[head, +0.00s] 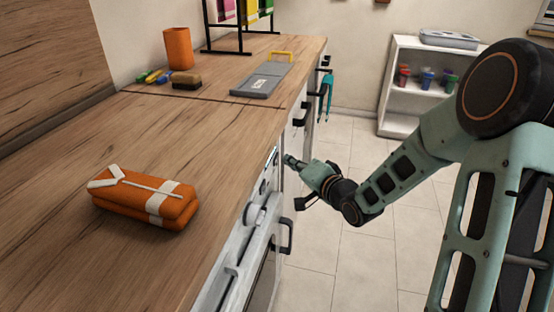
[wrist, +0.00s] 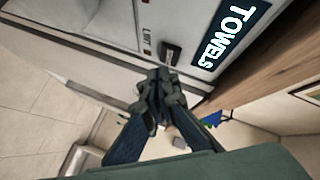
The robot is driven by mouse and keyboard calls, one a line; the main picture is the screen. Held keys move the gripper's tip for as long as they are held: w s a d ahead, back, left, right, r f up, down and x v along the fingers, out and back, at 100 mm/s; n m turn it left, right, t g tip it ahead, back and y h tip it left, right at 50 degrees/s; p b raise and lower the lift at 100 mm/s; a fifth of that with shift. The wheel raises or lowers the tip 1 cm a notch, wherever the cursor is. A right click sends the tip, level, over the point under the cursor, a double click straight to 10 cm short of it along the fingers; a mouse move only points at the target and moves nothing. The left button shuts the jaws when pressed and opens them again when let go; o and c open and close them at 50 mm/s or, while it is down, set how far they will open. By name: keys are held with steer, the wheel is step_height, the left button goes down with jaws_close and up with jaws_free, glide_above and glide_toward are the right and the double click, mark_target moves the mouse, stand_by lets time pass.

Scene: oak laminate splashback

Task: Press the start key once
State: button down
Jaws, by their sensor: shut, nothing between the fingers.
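The white appliance front (head: 236,258) under the counter carries a control panel (wrist: 115,18). In the wrist view, a dark raised key (wrist: 170,52) sits on it just beyond my fingertips. I cannot read a start label on it. A dark display (wrist: 231,34) reading "TOWELS" is to its right, and small reddish marks with lettering are to its left. My gripper (wrist: 158,76) has its fingers together and empty, pointing at the panel. In the head view my gripper (head: 289,159) is at the panel's far end. Whether the fingertips touch the panel cannot be told.
A round knob (head: 254,215) and a dark handle (head: 287,236) stick out from the appliance front. On the wooden counter (head: 130,135) lie an orange bundle (head: 150,200), a grey board (head: 262,80) and an orange cup (head: 178,48). The floor (head: 350,255) beside the counter is clear.

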steer(key=shift+a, duration=0.15)
stand_by(0.6)
steer(key=shift+w+a, duration=0.1)
steer(key=shift+a, duration=0.2)
steer(key=shift+a, duration=0.4)
stand_by(0.8)
steer(key=shift+d, duration=0.1)
steer(key=shift+d+p, duration=0.3)
steer(key=shift+d, duration=0.4)
steer(key=shift+s+d+p, duration=0.2)
steer(key=shift+d+p, duration=0.15)
steer(key=shift+d, duration=0.45)
steer(key=shift+s+d+p, duration=0.2)
steer(key=shift+d+p, duration=0.1)
steer(key=shift+d, duration=0.55)
steer(key=shift+s+d+p, duration=0.2)
steer(key=shift+d+p, duration=0.15)
steer(key=shift+d, duration=0.45)
